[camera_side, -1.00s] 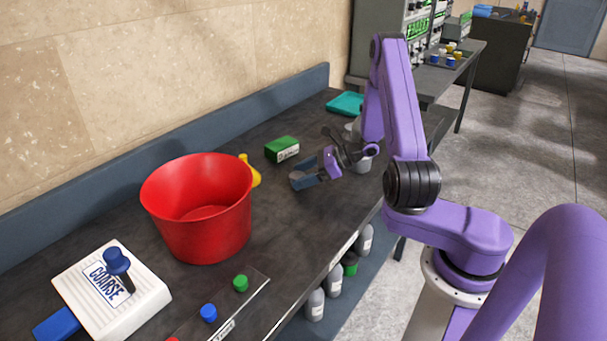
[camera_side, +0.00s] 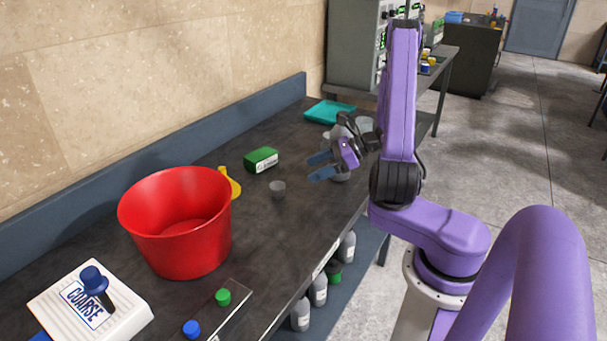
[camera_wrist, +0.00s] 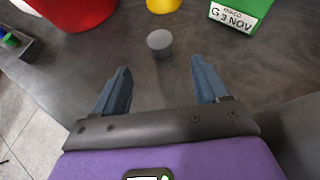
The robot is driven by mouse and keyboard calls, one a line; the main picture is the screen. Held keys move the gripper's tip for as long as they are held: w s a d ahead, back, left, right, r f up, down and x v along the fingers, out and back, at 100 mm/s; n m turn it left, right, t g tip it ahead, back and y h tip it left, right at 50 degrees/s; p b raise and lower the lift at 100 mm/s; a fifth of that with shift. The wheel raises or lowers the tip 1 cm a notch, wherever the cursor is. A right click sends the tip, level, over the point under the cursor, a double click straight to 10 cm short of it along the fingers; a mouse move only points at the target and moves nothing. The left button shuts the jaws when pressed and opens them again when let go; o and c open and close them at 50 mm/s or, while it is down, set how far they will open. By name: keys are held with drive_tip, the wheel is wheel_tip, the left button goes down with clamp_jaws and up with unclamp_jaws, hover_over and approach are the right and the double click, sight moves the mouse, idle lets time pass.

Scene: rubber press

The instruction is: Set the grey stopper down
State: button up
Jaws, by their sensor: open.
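The grey stopper (camera_side: 278,189) stands on the dark bench top, between the red bucket and my gripper. It also shows in the wrist view (camera_wrist: 160,42), ahead of my fingertips and apart from them. My gripper (camera_side: 319,166) is open and empty, up and to the right of the stopper in the side view. In the wrist view its two blue fingers (camera_wrist: 160,72) are spread wide with bare bench between them.
A red bucket (camera_side: 177,232) stands to the left, with a yellow object (camera_side: 229,182) behind it. A green labelled box (camera_side: 261,160) and a teal tray (camera_side: 329,111) are farther back. Blue and green stoppers (camera_side: 223,297) sit in a rack in front. Bench around the grey stopper is clear.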

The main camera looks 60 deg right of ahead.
drive_tip(key=shift+s+d+r, duration=0.15)
drive_tip(key=shift+s+r, duration=0.1)
drive_tip(key=shift+s, duration=0.1)
drive_tip(key=s+a+r+n+g+y, duration=0.1)
drive_tip(key=s+a+r+n+g, duration=0.1)
drive_tip(key=a+n+g, duration=0.55)
drive_tip(key=s+a+r+n+g, duration=0.15)
drive_tip(key=a+n+g, duration=0.35)
drive_tip(key=a+n, duration=0.6)
drive_tip(key=s+a+r+n+t+h, duration=0.1)
drive_tip(key=s+a+r+n+h, duration=0.1)
drive_tip(key=s+n, duration=0.6)
drive_tip(key=s+a+r+n+t+h, duration=0.1)
drive_tip(key=s+a+r+n+h, duration=0.2)
drive_tip(key=s+n, duration=0.6)
drive_tip(key=n+h, duration=0.2)
drive_tip(key=n, duration=0.4)
drive_tip(key=shift+s+a+r, duration=0.15)
drive_tip(key=shift+r, duration=0.2)
